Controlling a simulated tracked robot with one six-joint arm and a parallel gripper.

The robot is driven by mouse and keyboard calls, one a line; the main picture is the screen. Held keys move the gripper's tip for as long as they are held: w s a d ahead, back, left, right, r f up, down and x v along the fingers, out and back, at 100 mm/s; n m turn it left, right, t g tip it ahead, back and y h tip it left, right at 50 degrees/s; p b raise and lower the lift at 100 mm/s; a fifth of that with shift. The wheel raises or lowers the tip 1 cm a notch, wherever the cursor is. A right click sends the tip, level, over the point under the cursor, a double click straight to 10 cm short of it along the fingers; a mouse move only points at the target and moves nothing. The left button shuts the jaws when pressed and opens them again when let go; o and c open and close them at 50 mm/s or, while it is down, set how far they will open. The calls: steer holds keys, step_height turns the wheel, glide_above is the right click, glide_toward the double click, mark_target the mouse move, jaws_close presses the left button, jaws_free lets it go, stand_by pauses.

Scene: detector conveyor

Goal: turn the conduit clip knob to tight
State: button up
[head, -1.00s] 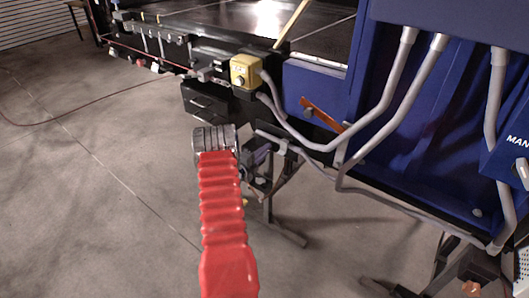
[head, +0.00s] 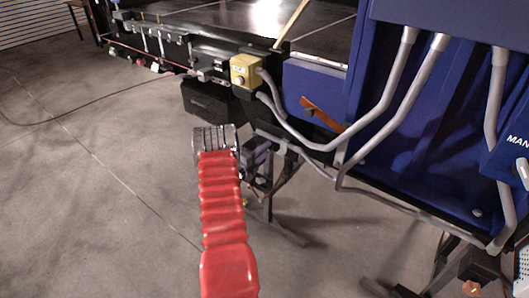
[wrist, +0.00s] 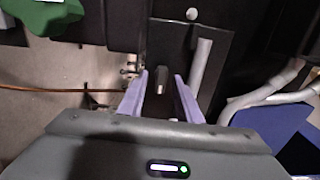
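In the wrist view a small grey knob (wrist: 161,80), likely the conduit clip knob, stands out from a black plate (wrist: 180,40). My gripper (wrist: 161,76) has its two purple fingers apart, one on each side of the knob, with a gap visible on both sides. How deep the knob sits between the fingers I cannot tell. A grey conduit (wrist: 201,66) runs just right of the right finger. In the head view my gripper (head: 262,153) is at the conveyor's side, below the yellow box; the knob is not discernible there.
A green knob (wrist: 45,15) shows at the wrist view's top left. In the head view a yellow box (head: 243,71), grey conduits (head: 370,125), an orange lever (head: 320,112) and blue panels (head: 315,85) are close by. Open floor (head: 100,200) lies to the left.

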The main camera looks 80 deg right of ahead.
steer(key=v, duration=1.3)
steer(key=shift+w+a, duration=0.2)
steer(key=shift+a, duration=0.15)
steer(key=shift+f, duration=0.1)
